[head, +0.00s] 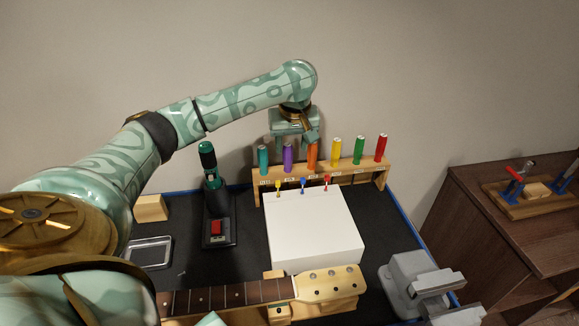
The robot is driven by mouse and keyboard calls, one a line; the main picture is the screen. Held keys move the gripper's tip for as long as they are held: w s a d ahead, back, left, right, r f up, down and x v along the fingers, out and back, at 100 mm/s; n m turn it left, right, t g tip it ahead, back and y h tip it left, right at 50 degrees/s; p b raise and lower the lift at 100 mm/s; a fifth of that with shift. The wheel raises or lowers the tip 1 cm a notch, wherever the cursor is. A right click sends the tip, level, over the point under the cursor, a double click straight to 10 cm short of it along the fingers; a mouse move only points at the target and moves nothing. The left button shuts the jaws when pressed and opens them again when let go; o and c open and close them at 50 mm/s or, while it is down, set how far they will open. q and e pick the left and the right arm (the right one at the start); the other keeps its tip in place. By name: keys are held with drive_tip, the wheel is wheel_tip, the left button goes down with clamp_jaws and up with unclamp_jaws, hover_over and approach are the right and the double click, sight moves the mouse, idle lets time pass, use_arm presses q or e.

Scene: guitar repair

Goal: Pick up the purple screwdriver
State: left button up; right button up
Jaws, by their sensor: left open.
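The purple screwdriver (288,157) stands upright in the wooden rack (347,172) at the back of the bench, between a teal one (263,160) and an orange one (312,155). Only its handle shows above the rack. My left gripper (296,140) is open above the rack, pointing down, close over the purple and orange handles. It partly covers the top of the orange one. I cannot tell if it touches any handle. My right gripper is not in view.
Yellow (336,150), green (359,150) and red (381,147) screwdrivers stand farther right in the rack. A dark green tool on a stand (213,195), a guitar neck (240,294) and a grey vise (415,285) are nearby.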

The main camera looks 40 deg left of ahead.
sight(287, 155)
use_arm(q)
drive_tip(key=b+x, duration=0.1)
drive_tip(key=x, duration=0.1)
drive_tip(key=b+x, duration=0.1)
drive_tip(key=x, duration=0.1)
drive_tip(key=b+x, duration=0.2)
drive_tip(key=shift+s+a, duration=0.2)
drive_tip(key=shift+a, duration=0.2)
drive_tip(key=shift+r, duration=0.25)
clamp_jaws()
